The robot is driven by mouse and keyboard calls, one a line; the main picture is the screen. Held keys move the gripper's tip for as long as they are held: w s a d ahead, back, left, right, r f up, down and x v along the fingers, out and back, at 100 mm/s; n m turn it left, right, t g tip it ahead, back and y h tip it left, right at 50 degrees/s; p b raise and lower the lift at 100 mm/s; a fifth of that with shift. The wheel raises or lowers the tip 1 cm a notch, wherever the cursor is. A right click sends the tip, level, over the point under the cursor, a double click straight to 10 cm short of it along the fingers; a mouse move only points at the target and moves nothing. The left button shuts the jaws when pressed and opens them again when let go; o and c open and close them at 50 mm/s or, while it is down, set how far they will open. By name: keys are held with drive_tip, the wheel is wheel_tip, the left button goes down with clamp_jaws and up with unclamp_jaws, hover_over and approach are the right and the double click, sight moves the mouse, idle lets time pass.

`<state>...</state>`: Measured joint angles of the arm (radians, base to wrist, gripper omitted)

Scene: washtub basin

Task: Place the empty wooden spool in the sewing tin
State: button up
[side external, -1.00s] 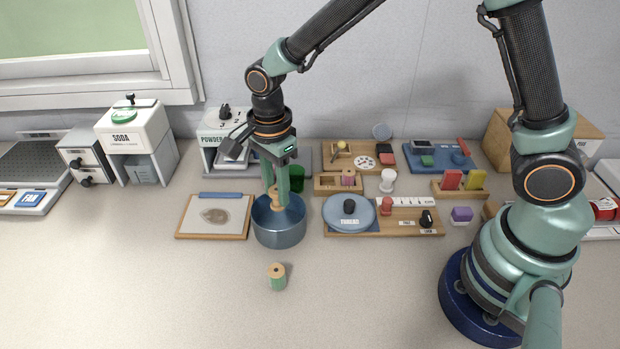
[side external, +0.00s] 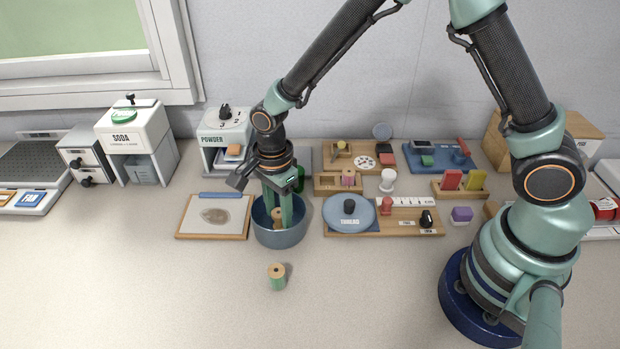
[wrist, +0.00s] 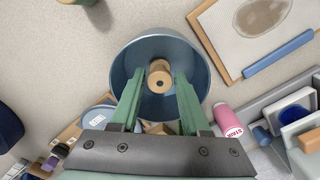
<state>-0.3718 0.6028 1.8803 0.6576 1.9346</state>
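The bare wooden spool (side external: 278,214) is inside the blue round tin (side external: 280,239), low between my fingers. In the wrist view the spool (wrist: 160,79) shows end-on inside the tin (wrist: 203,57). My gripper (side external: 281,213) reaches down into the tin. In the wrist view my gripper (wrist: 159,77) is open, with a finger on each side of the spool and a small gap to each. Whether the spool touches the tin's floor is hard to tell. A spool with green thread (side external: 277,278) stands upright on the counter in front of the tin.
A framed board (side external: 215,216) lies left of the tin. A blue round lid (side external: 349,219) on a wooden board sits to its right. A small wooden tray (side external: 338,187) with a pink spool is behind. The front counter is clear apart from the green-thread spool.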

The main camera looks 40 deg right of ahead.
sight(278, 212)
drive_tip(key=shift+o, duration=0.6)
wheel_tip(278, 212, up, 12)
drive_tip(key=f, duration=0.1)
drive_tip(key=s+d+r+n+t, duration=0.2)
drive_tip(key=s+d+r+n, duration=0.3)
drive_tip(key=d+n, duration=0.2)
drive_tip(key=s+d+r+n+t, duration=0.3)
drive_tip(key=d+r+n, duration=0.3)
drive_tip(key=n, duration=0.5)
drive_tip(key=shift+s+d+r+t, duration=0.25)
drive_tip(key=shift+s+d+t, duration=0.05)
drive_tip(key=shift+s+d, duration=0.6)
